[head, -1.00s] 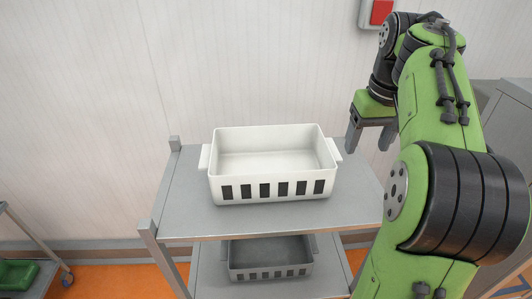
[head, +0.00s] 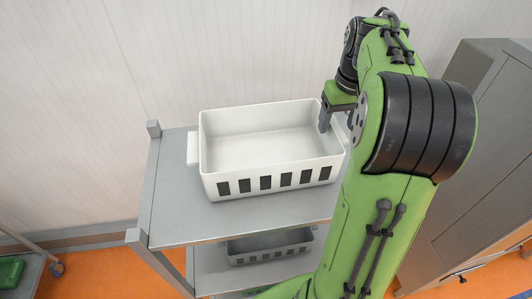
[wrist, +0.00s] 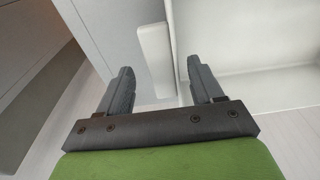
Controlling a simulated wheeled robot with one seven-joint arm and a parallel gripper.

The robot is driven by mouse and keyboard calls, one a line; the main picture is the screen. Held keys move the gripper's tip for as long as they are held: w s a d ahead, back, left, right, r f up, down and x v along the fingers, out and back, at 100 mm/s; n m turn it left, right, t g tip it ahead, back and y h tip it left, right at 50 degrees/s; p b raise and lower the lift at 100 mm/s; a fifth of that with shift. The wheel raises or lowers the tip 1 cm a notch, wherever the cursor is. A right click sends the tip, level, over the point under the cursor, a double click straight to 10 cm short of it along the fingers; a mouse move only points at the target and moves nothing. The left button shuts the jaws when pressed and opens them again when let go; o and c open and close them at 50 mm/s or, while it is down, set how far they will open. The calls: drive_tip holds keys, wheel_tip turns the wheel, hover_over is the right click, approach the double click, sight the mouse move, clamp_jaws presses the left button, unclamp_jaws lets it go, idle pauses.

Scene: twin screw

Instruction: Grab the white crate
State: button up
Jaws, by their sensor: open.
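The white crate (head: 272,171) stands upright on the top shelf of a grey cart in the head view, with dark slots along its front wall. It looks empty. My gripper (head: 325,115) is at its right end, pointing down, with one finger in front of the crate's inside. In the wrist view, my gripper (wrist: 160,68) is open. The crate's right handle (wrist: 155,55) shows between the two fingers, and the right finger overlaps the crate's inner side. I cannot tell whether either finger touches the crate. My arm hides part of the right end in the head view.
The cart's top shelf (head: 205,222) is bare in front of the crate. A grey crate (head: 270,247) sits on the shelf below. A pale wall (head: 80,100) is behind, and a grey cabinet (head: 465,150) stands at right. A green container (head: 10,272) is at lower left.

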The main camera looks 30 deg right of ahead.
wheel_tip(320, 180, down, 5)
drive_tip(key=shift+w+a+p, duration=0.15)
drive_tip(key=shift+p, duration=0.15)
drive_tip(key=shift+w+f, duration=0.1)
drive_tip(key=shift+w, duration=0.05)
drive_tip(key=c, duration=0.6)
clamp_jaws()
